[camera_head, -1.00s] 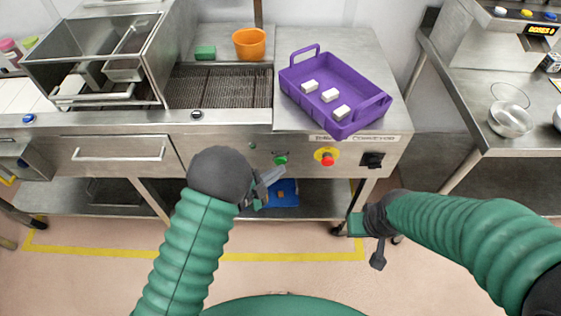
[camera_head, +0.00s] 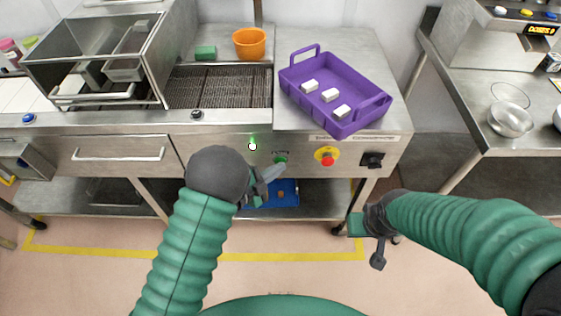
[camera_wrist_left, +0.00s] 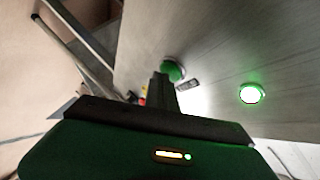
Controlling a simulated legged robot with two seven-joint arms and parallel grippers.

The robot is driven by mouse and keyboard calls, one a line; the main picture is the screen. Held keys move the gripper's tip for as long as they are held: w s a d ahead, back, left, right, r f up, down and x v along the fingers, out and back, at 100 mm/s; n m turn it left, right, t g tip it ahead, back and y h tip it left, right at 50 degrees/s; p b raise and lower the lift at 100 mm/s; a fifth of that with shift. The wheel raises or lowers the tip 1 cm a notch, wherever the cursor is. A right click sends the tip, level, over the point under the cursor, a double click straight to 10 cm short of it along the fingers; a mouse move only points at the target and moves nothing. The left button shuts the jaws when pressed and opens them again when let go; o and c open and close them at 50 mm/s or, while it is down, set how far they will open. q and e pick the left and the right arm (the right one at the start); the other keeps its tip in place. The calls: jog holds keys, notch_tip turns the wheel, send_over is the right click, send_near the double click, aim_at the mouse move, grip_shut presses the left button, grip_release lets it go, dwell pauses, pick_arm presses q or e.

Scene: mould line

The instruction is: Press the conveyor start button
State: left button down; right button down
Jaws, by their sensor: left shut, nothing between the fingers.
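The green start button (camera_head: 281,159) is on the front panel of the steel conveyor (camera_head: 225,150). My left gripper (camera_head: 279,170) is shut and empty, its fingertips at the button's lower edge. In the left wrist view the finger (camera_wrist_left: 163,86) overlaps the green button (camera_wrist_left: 174,69); it looks like contact, though the exact touch point is hidden. A round indicator lamp (camera_head: 252,146) left of the button glows bright; it also shows lit green in the wrist view (camera_wrist_left: 251,93). My right gripper (camera_head: 367,240) is open and empty, low in front of the lower shelf.
A red stop button on a yellow plate (camera_head: 327,157) and a black rotary switch (camera_head: 372,160) sit right of the start button. A purple crate (camera_head: 309,106) with white blocks stands on the conveyor top. An orange bucket (camera_head: 249,43) and a blue tray (camera_head: 285,194) are nearby.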

dwell(0.4)
pick_arm(q)
jog(key=shift+s, duration=0.75)
jog(key=s, duration=0.5)
jog(key=shift+p, duration=0.3)
dwell(0.4)
